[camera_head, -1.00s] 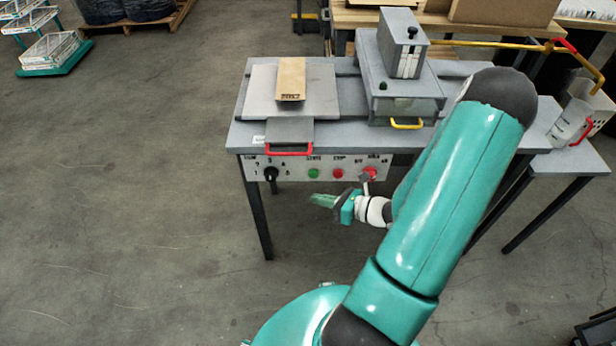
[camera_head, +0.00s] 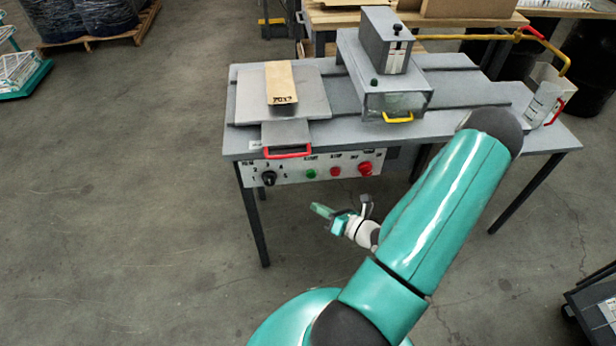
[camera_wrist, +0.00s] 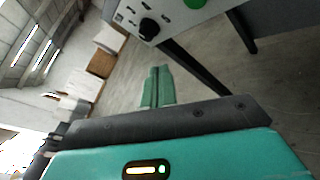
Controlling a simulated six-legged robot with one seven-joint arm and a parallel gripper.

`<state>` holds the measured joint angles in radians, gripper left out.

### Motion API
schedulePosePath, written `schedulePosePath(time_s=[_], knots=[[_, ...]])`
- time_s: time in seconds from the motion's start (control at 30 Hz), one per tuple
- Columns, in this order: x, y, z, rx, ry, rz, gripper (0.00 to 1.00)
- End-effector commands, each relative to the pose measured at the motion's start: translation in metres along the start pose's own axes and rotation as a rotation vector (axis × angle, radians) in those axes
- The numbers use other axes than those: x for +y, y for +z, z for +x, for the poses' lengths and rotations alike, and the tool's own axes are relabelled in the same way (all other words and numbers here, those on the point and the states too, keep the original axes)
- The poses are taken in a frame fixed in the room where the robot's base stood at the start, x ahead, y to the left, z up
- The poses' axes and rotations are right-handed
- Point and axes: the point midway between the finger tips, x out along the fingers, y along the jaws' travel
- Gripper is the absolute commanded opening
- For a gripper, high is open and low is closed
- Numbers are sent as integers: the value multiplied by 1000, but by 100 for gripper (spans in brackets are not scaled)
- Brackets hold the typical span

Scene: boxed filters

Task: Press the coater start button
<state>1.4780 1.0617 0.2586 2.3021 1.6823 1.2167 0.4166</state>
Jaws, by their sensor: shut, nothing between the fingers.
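The coater is a grey bench machine (camera_head: 440,85) with a white control panel (camera_head: 290,170) along its front edge. The panel carries a black knob (camera_head: 268,178), a green button (camera_head: 310,174), a small red button (camera_head: 335,171) and a larger red button (camera_head: 365,168). The panel labels are too small to read surely. My gripper (camera_head: 320,210) is shut and empty, in front of and below the panel, apart from the buttons. In the wrist view my gripper (camera_wrist: 157,88) points at the floor beside a bench leg, with the black knob (camera_wrist: 149,27) and green button (camera_wrist: 194,3) at the top.
A tan boxed filter (camera_head: 281,82) lies on the flat plate at the coater's left. A red handle (camera_head: 287,153) juts out above the panel. A clear jug (camera_head: 542,104) stands at the right end. The floor (camera_head: 120,200) at left is clear.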

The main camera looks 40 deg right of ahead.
Motion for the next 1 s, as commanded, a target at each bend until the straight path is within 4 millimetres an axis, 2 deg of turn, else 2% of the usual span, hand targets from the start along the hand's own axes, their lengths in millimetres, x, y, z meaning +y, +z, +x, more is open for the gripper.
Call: schedulePosePath(time_s=[0.37,1.0], knots=[[-4,4,3,0,0,-3,0],[-40,41,57,1,0,-4,0]])
